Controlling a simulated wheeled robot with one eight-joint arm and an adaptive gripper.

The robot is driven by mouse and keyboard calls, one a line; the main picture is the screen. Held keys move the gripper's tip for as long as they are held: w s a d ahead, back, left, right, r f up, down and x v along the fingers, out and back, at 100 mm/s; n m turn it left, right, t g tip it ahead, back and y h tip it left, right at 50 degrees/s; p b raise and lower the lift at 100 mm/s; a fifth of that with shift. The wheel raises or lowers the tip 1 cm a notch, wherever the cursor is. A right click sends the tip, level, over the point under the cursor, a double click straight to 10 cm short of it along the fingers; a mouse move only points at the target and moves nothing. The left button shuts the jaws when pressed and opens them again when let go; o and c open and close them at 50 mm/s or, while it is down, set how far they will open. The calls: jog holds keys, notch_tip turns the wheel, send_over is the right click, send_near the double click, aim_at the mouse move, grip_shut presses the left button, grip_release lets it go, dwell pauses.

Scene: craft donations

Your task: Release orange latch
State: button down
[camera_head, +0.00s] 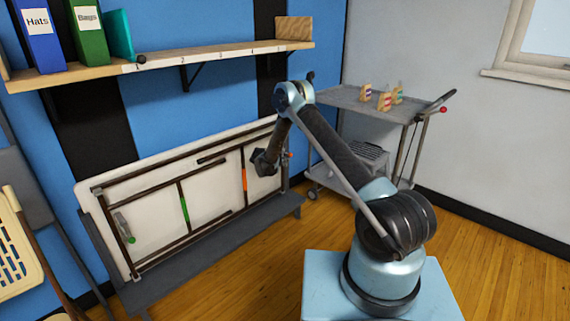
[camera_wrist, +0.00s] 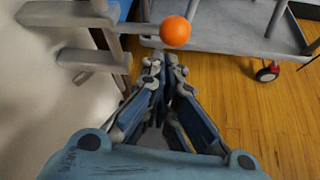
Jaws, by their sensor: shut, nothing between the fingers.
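The orange latch shows as an orange ball knob (camera_wrist: 175,31) on a grey rod at the top of the wrist view, beside grey brackets on a white panel. In the head view a small orange knob (camera_head: 290,155) shows at the right end of the pale folded panel (camera_head: 160,205), partly hidden by my arm. An orange strip (camera_head: 244,172) stands upright on the panel's dark frame. My gripper (camera_wrist: 165,62) is shut and empty, its fingertips just below the ball in the picture. I cannot tell whether they touch. In the head view my gripper (camera_head: 263,163) is in front of the panel.
A green strip (camera_head: 184,203) and green knob (camera_head: 131,239) are on the panel's left part. A grey ledge (camera_head: 220,258) runs below it. A wall shelf (camera_head: 180,62) holding binders hangs above. A grey cart (camera_head: 350,99) stands at right. Wooden floor is open in front.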

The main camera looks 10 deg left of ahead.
jog(key=s+a+r, duration=0.2)
jog(key=s+a, duration=0.3)
jog(key=s, duration=0.2)
jog(key=shift+s+a, duration=0.25)
jog(key=shift+s, duration=0.05)
jog(key=shift+r, duration=0.15)
